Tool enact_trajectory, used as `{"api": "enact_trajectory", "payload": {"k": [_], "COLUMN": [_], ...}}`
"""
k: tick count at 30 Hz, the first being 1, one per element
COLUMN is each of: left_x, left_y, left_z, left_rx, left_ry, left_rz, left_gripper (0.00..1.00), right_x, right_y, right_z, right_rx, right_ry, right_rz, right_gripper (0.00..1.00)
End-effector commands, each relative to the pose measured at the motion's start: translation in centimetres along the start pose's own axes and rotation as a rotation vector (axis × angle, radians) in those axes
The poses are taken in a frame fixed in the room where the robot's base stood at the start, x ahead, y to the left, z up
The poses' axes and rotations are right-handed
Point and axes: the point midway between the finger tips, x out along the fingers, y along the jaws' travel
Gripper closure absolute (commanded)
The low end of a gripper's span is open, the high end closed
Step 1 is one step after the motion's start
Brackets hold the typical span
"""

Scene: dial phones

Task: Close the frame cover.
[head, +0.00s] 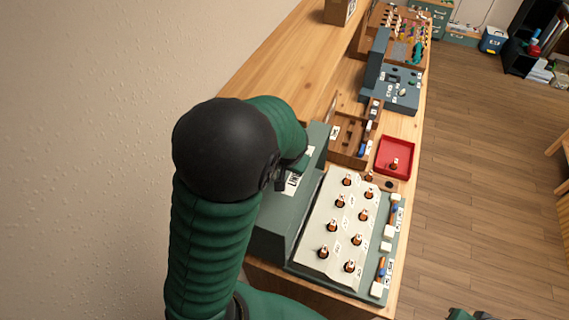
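A grey-green unit (393,240) sits on the wooden bench, with a pale panel (318,240) carrying several brown pegs in round holes. Along its left side is a raised grey-green part with a white label (291,184), which looks like the frame cover; it does not lie over the pegs. My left arm comes up across the picture and bends toward this part. The tip of my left gripper (277,181) shows only as a small dark piece beside the label, mostly hidden behind my arm, so its fingers cannot be made out.
A red tray (409,148) with a peg in it and a brown compartment box (343,137) stand behind the unit. Farther back are another grey-green device (392,90) and a wooden tray of small parts (391,22). A wall is at left; open floor is at right.

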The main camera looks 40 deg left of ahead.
Motion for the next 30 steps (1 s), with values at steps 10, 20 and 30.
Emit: {"api": "enact_trajectory", "payload": {"k": [10,20,30], "left_x": [-0.43,-0.30,-0.38], "left_y": [0.13,0.04,0.00], "left_z": [-0.21,-0.34,-0.30], "left_rx": [0.000,0.000,-0.001], "left_ry": [0.009,0.008,0.009], "left_rz": [-0.001,-0.001,-0.001], "left_gripper": [1.00,1.00,0.95], "right_x": [-0.08,-0.10,-0.10], "right_y": [-0.02,-0.01,-0.01], "right_z": [-0.03,-0.03,-0.03], "right_rx": [-0.001,0.000,0.000], "right_ry": [0.000,0.000,0.000], "right_rz": [0.000,0.000,0.000], "right_gripper": [0.78,0.78,0.78]}}
